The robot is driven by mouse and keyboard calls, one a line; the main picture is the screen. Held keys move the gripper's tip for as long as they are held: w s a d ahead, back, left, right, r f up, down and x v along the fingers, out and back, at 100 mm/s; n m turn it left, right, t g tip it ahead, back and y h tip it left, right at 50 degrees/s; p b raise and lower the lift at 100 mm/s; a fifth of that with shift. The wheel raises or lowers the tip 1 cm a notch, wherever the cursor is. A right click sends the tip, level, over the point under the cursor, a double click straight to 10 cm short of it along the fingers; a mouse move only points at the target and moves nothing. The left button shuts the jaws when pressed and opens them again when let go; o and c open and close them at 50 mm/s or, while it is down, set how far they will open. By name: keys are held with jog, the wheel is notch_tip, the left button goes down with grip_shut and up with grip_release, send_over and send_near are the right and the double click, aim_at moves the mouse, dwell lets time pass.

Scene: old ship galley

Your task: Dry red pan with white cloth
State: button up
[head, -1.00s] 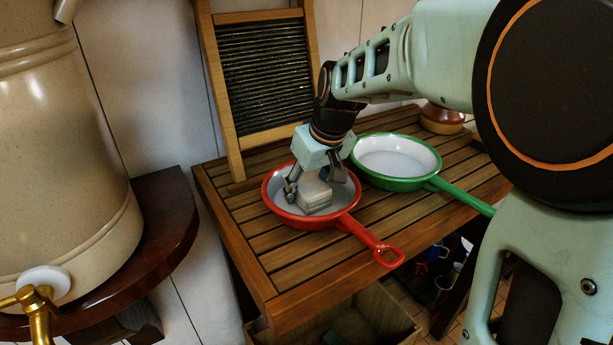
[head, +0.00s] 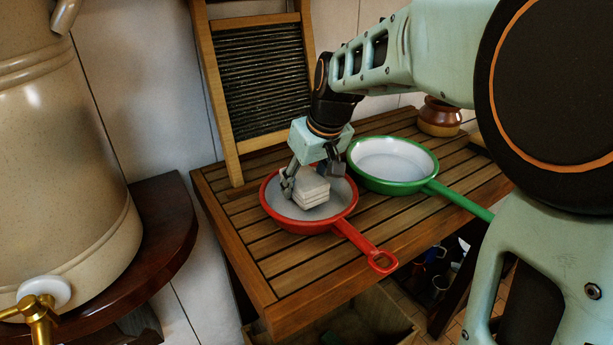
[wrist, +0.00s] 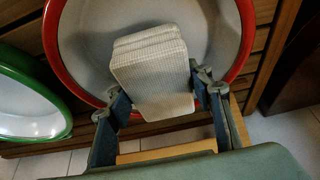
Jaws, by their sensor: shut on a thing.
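The red pan (head: 283,220) lies on a slatted wooden table, its handle pointing to the front right in the head view. Its inside is pale. The folded white cloth (head: 311,188) is inside the pan, between the fingers of my gripper (head: 313,180). In the wrist view the cloth (wrist: 152,75) stands as a thick folded pad between my two fingers (wrist: 158,105), over the pale inside of the red pan (wrist: 70,62). My gripper is shut on the cloth. Whether the cloth touches the pan's bottom is hard to tell.
A green pan (head: 393,186) stands close to the right of the red pan on the table (head: 290,280). A washboard (head: 262,80) leans behind. A brown pot (head: 439,117) stands at the back right. A large beige urn (head: 70,190) with a brass tap is at left.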

jog(key=shift+s+d+r+p, duration=0.1)
jog(key=shift+s+r+p, duration=0.15)
jog(key=shift+r, duration=0.4)
jog(key=shift+w+r+p, duration=0.15)
jog(key=shift+r+p, duration=0.45)
jog(key=shift+r, duration=0.05)
jog(key=shift+r+p, duration=1.1)
jog(key=shift+r, duration=0.4)
